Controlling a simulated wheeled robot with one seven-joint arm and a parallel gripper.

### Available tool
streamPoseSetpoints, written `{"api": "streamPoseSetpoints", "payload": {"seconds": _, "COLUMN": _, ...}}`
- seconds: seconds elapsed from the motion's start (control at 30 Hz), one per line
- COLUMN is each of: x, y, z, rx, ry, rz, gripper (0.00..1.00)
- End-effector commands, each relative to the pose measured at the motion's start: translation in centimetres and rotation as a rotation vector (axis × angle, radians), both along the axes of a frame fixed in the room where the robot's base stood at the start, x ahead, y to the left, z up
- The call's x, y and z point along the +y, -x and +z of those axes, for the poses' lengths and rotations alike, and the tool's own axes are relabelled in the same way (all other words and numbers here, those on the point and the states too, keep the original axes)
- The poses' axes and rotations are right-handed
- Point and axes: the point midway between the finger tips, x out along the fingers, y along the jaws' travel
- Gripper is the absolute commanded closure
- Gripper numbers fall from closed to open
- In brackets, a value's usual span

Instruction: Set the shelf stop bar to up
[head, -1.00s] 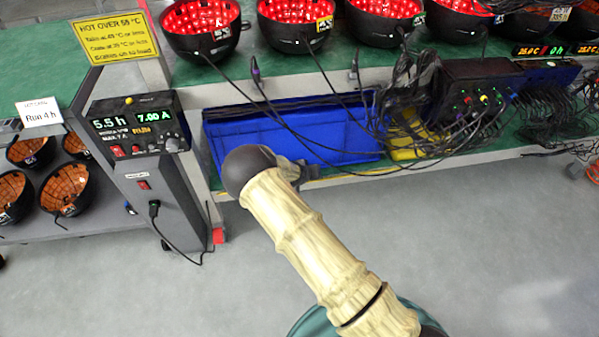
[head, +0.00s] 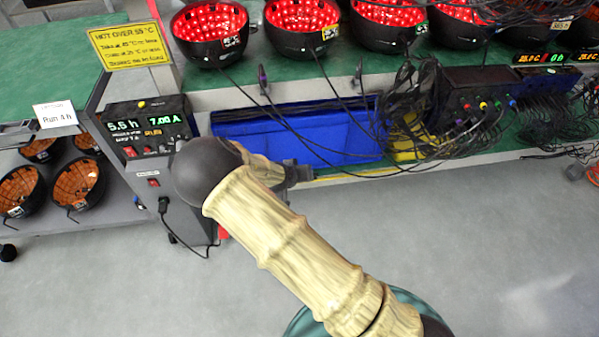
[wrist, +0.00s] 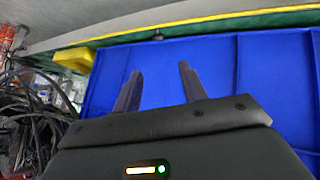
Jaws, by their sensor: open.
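I cannot pick out the shelf stop bar with certainty in either view. My gripper (wrist: 161,69) is open in the wrist view, its two dark fingers apart with nothing between them. The fingers are in front of or over the blue bin (wrist: 215,62), whose ribbed surface fills most of that view. In the head view the blue bin (head: 290,136) sits on the lower green shelf, and my pale arm hides most of my gripper there. A yellow-striped shelf edge (wrist: 200,24) runs beyond the bin in the wrist view, with a small dark knob (wrist: 158,36) near it.
Several red-lit black bowls (head: 301,22) stand on the upper shelf. A power supply (head: 148,127) reading 5.5 h and 7.00 A stands left. A yellow hot-warning sign (head: 129,46) is above it. Grey floor is clear in front.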

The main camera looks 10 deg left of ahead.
Motion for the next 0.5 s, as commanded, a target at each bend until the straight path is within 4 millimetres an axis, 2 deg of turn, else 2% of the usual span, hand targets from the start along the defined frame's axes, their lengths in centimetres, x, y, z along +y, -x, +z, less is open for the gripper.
{"api": "streamPoseSetpoints", "payload": {"seconds": 0.27, "x": -0.3, "y": 0.0, "z": 0.1, "rx": 0.007, "ry": -0.004, "rz": -0.006, "gripper": 0.58}}
{"api": "streamPoseSetpoints", "payload": {"seconds": 0.37, "x": -1.3, "y": 0.1, "z": 0.5, "rx": 0.034, "ry": -0.021, "rz": -0.029, "gripper": 0.58}}
{"api": "streamPoseSetpoints", "payload": {"seconds": 0.5, "x": -4.1, "y": 1.0, "z": 2.0, "rx": 0.116, "ry": -0.075, "rz": -0.084, "gripper": 0.58}}
